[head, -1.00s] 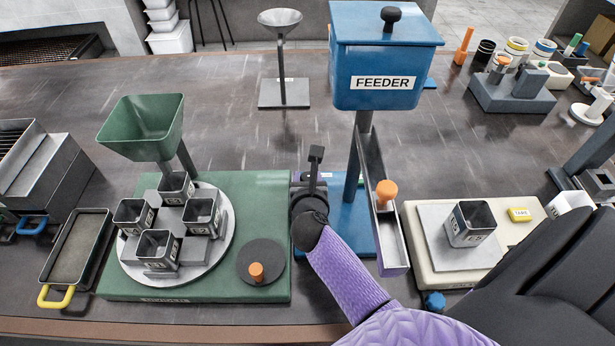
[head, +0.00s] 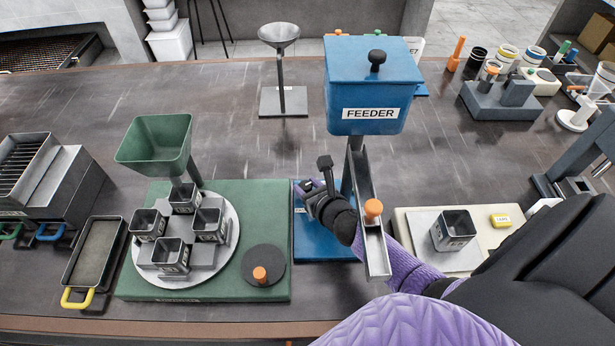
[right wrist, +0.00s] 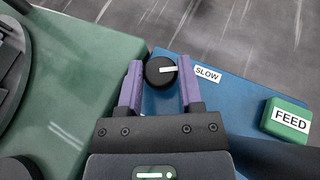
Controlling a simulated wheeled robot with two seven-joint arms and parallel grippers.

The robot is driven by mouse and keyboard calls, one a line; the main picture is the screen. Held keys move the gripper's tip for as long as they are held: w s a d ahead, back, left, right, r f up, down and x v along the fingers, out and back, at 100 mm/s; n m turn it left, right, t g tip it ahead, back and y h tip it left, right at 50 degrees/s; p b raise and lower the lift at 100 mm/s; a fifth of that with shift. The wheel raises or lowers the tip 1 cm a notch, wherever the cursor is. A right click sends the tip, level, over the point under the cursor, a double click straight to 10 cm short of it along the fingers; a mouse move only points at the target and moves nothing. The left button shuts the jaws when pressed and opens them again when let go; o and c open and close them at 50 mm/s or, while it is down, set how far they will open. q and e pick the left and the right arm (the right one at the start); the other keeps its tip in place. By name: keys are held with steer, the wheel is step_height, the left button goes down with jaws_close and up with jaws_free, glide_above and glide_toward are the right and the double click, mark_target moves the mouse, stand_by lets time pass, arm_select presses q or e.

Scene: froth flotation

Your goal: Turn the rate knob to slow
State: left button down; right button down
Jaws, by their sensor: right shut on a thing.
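The rate knob (right wrist: 157,75) is a round black knob with a white pointer mark, on the blue feeder base (head: 325,243). In the right wrist view its pointer points right, towards the SLOW label (right wrist: 207,74). My right gripper (right wrist: 160,68) is shut on the knob, with one purple finger on each side. In the head view my right gripper (head: 308,191) is down at the left part of the blue base, and it hides the knob there. My left gripper is not in view.
The blue FEEDER hopper (head: 372,85) and its sloping grey chute (head: 366,190) stand close to my right arm. A green FEED button (right wrist: 286,120) sits on the base. A green turntable base (head: 215,284) is on the left, a cream scale (head: 405,228) on the right.

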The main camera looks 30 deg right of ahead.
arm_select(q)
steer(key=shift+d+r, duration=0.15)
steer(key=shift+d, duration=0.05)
arm_select(e)
steer(key=shift+y, duration=0.3)
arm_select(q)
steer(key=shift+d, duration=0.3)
